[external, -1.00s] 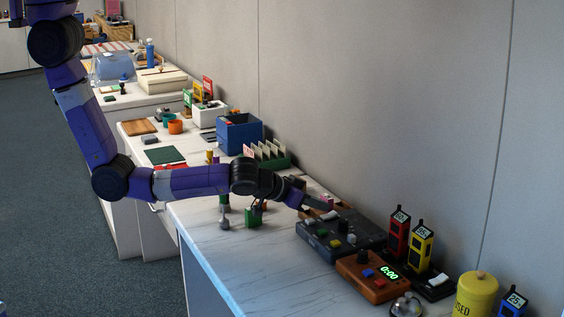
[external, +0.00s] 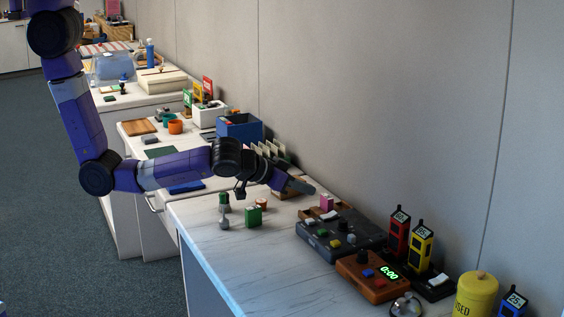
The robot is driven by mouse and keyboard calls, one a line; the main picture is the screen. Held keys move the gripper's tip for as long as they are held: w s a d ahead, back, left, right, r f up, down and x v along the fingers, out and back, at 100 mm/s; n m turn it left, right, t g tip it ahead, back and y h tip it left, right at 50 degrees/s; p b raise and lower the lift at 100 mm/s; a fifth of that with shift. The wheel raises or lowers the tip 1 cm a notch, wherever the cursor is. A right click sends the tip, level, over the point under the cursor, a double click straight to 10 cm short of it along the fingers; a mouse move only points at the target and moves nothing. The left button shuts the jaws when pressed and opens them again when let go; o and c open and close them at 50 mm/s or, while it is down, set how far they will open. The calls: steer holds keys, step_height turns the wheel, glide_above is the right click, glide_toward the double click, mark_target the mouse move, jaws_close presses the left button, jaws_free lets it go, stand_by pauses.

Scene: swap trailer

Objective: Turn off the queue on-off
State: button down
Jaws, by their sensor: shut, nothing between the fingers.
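A dark grey control box (external: 362,242) lies on the white counter, with a black knob and several coloured buttons on top. A pale rocker-like piece (external: 328,215) shows at its back left. A second pale rocker-like piece (external: 439,280) sits on a small black base at the right. No label can be read, so I cannot tell which control is the queue on-off, or its position. My gripper (external: 303,187) is shut and empty. It is in the air behind and to the left of the grey box, apart from it, pointing right.
An orange-brown timer (external: 372,290) reading 0:00 stands in front of the grey box. Red (external: 398,236) and yellow (external: 419,248) upright devices stand behind it, with a yellow canister (external: 476,294) to the right. A small green block (external: 254,216) stands left. The counter's front left is clear.

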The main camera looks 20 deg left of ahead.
steer(key=v, duration=0.2)
steer(key=f+v, duration=0.1)
steer(key=v, duration=0.2)
steer(key=shift+s+a, duration=0.2)
stand_by(0.4)
